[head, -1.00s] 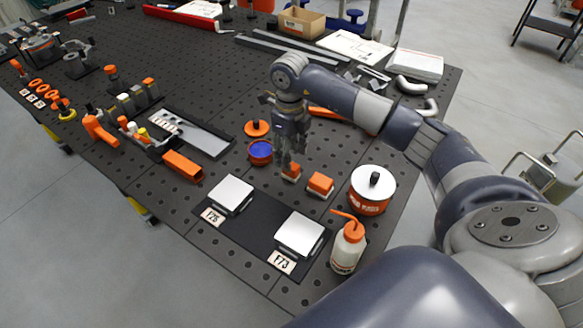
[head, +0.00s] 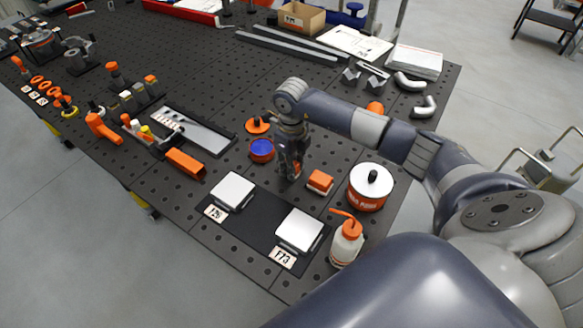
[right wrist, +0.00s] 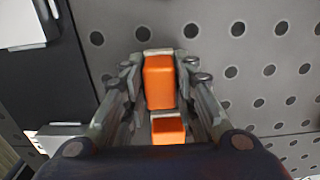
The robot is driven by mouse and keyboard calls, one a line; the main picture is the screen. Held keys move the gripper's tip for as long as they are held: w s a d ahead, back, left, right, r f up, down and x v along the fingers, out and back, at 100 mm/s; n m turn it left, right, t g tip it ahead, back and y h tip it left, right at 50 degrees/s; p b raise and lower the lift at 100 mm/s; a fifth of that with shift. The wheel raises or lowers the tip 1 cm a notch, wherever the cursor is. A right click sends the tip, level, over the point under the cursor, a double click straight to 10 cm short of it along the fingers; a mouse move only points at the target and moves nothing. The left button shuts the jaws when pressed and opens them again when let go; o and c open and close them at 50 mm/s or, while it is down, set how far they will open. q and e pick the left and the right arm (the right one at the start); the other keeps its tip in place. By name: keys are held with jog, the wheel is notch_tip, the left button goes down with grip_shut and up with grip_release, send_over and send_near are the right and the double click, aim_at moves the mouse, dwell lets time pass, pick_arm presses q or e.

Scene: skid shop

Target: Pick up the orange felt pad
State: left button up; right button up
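Two orange blocks with pale bases lie on the dark perforated bench; I cannot tell which is the felt pad. The left block (head: 297,170) is mostly hidden by my right gripper (head: 289,174). In the right wrist view this block (right wrist: 159,82) sits between the fingertips of my right gripper (right wrist: 160,70). The fingers stand on either side of it, apparently with narrow gaps. The other block (head: 320,182) lies just right of the gripper; it also shows lower in the right wrist view (right wrist: 168,130). My left gripper is out of view.
A black mat (head: 262,219) with two pale plates (head: 232,191) (head: 299,230) lies in front of the gripper. A white-lidded orange tin (head: 369,188) and a squeeze bottle (head: 346,245) stand right. A blue-topped orange tin (head: 262,150) is close left.

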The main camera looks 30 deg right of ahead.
jog(key=shift+w+r+b, duration=0.1)
jog(key=shift+r+b, duration=0.4)
jog(key=shift+r, duration=0.1)
notch_tip(320, 180, up, 2)
jog(key=shift+r+b, duration=0.1)
jog(key=shift+b, duration=0.65)
jog(key=s+a+b, duration=0.1)
jog(key=a, duration=0.3)
jog(key=s+a+r+b, duration=0.1)
jog(key=s+a+b, duration=0.1)
jog(key=a, duration=0.3)
jog(key=s+a+b, duration=0.1)
jog(key=a, duration=0.4)
jog(key=shift+s+a+r+b, duration=0.1)
jog(key=shift+s+r+b, duration=0.1)
jog(key=shift+s+b, duration=0.15)
jog(key=shift+s+a+r, duration=0.15)
jog(key=shift+s+a, duration=0.05)
jog(key=shift+a, duration=0.35)
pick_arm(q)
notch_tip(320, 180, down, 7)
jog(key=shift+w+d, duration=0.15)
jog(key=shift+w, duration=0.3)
pick_arm(e)
jog(key=o, duration=0.3)
jog(key=shift+c, duration=0.9)
